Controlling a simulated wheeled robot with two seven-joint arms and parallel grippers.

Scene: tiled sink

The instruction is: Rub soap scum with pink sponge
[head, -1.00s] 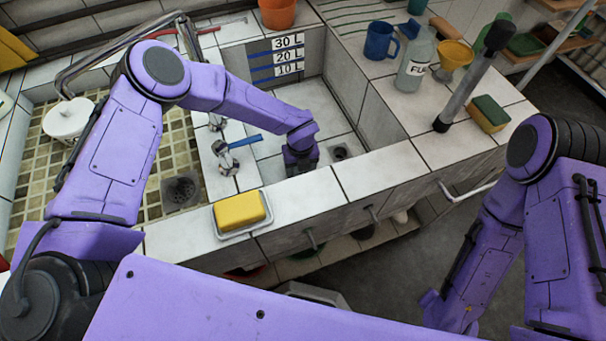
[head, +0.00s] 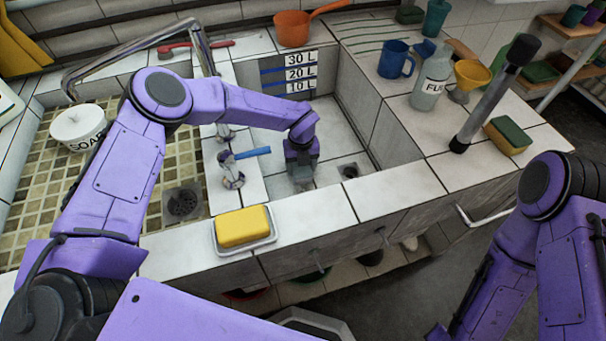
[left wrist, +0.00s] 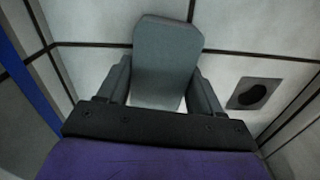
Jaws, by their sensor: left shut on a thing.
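My left gripper (head: 301,178) is inside the tiled basin (head: 325,140), low over its floor and left of the round drain (head: 348,171). In the left wrist view, its two dark fingers (left wrist: 160,92) are shut on a grey, rounded slab (left wrist: 168,45). The slab may be the sponge, but no pink shows on it. White tiles with dark joints lie behind it, and the drain (left wrist: 255,93) is to the right. I cannot make out the soap scum. My right arm shows at the right edge of the head view, but its gripper is out of the picture.
A yellow soap bar in a dish (head: 243,227) sits on the front ledge. A blue-handled tap (head: 235,165) stands just left of the gripper. A bottle (head: 431,82), blue mug (head: 396,60) and green-yellow sponge (head: 507,136) stand on the right counter.

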